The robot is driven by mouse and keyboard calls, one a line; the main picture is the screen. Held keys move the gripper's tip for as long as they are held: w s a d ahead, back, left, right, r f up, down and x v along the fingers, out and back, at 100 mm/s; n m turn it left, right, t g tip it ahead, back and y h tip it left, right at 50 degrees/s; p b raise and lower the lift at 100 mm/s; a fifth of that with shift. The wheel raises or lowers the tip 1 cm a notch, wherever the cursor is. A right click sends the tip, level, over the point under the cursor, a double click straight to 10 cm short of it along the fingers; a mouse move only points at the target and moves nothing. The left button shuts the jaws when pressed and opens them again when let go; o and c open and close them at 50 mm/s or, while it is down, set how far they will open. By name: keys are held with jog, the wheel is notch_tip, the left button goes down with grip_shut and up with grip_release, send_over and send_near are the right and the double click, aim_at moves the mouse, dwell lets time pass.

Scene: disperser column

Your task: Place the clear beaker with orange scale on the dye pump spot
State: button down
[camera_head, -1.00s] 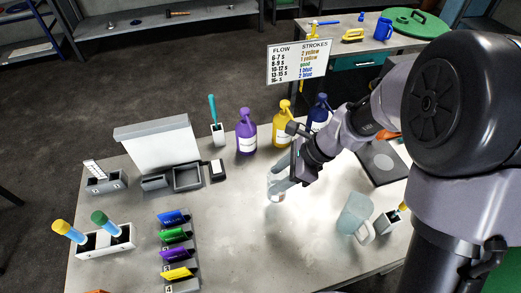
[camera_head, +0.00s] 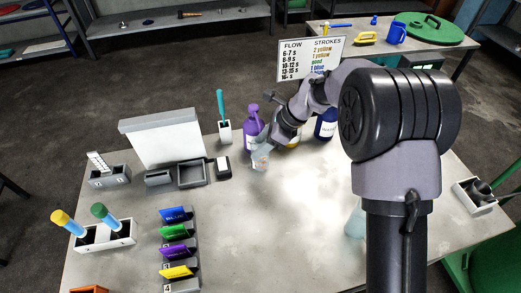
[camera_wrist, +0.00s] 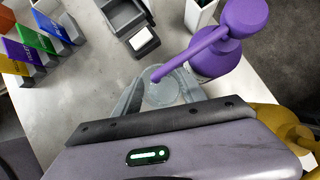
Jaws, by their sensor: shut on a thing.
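The clear beaker with orange scale (camera_head: 261,160) is upright between the fingers of my gripper (camera_head: 264,142), in front of the purple pump bottle (camera_head: 250,124). In the wrist view my gripper (camera_wrist: 160,98) is shut on the beaker (camera_wrist: 164,88), with a finger on each side. The purple bottle's spout (camera_wrist: 178,62) reaches over the beaker's round mouth there. The yellow pump bottle (camera_wrist: 285,125) is at the right of the wrist view and mostly hidden by my arm in the head view. The blue pump bottle (camera_head: 326,124) stands to the right. I cannot tell whether the beaker touches the table.
A grey tray (camera_head: 191,174) and a small dark device with a white top (camera_head: 223,167) stand left of the beaker. Colored labelled blocks (camera_head: 176,234) line the front left. A pale jug (camera_head: 355,220) is partly behind my arm. The middle of the table is clear.

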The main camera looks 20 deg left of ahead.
jog(key=shift+f, duration=0.65)
jog(key=shift+f, duration=0.2)
jog(key=c, duration=0.7)
grip_release()
jog(key=shift+o, duration=0.2)
